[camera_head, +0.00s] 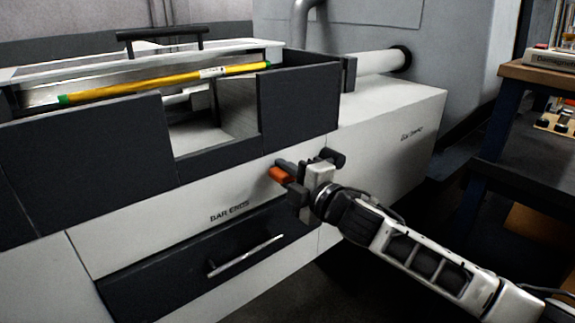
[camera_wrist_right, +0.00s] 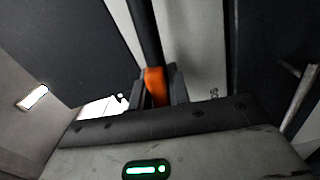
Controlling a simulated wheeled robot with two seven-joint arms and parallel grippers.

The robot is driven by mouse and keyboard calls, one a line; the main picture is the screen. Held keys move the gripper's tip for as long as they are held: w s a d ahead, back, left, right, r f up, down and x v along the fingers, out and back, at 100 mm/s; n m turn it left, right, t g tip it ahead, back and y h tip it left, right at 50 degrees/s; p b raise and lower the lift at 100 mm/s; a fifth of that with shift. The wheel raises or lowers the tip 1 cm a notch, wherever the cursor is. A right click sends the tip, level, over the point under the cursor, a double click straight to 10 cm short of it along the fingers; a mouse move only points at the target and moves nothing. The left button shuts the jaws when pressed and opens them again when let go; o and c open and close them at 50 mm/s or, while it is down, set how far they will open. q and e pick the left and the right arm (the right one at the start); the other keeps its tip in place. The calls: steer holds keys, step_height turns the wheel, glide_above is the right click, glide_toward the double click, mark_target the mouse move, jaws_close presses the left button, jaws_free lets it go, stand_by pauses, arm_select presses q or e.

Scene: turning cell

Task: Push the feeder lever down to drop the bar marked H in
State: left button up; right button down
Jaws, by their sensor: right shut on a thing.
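The feeder lever (camera_head: 279,174) has an orange grip and sits on the front of the bar feeder, below its open window. My right gripper (camera_head: 291,186) is shut on the lever. In the right wrist view the orange grip (camera_wrist_right: 155,87) shows between the fingers, with a dark shaft running up from it. A yellow bar (camera_head: 165,84) with a green left end lies slanted along the top of the feeder. It carries a small white label, too small to read here. My left gripper is out of view.
A dark drawer (camera_head: 190,262) with a metal handle, under the words "BAR ENDS", is below the lever. A white tube (camera_head: 378,62) runs from the feeder into the grey machine. A wooden-topped bench (camera_head: 535,75) stands at the right. Dark floor lies between.

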step_height(320, 180, down, 4)
steer(key=n+b, duration=0.1)
steer(key=n, duration=0.2)
steer(key=shift+f, duration=0.1)
steer(key=shift+f+n+b, duration=0.5)
steer(key=shift+f+b, duration=0.05)
steer(key=shift+f, duration=0.05)
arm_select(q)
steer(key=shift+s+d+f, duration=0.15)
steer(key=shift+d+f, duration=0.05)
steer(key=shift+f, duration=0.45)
arm_select(e)
steer(key=shift+w+d+f+n, duration=0.1)
steer(key=shift+d+f+n, duration=0.05)
steer(key=shift+f+n, duration=0.25)
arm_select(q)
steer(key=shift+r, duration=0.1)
arm_select(e)
steer(key=c, duration=1.3)
jaws_free()
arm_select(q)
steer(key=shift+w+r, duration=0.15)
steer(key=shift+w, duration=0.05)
arm_select(e)
steer(key=shift+f, duration=0.1)
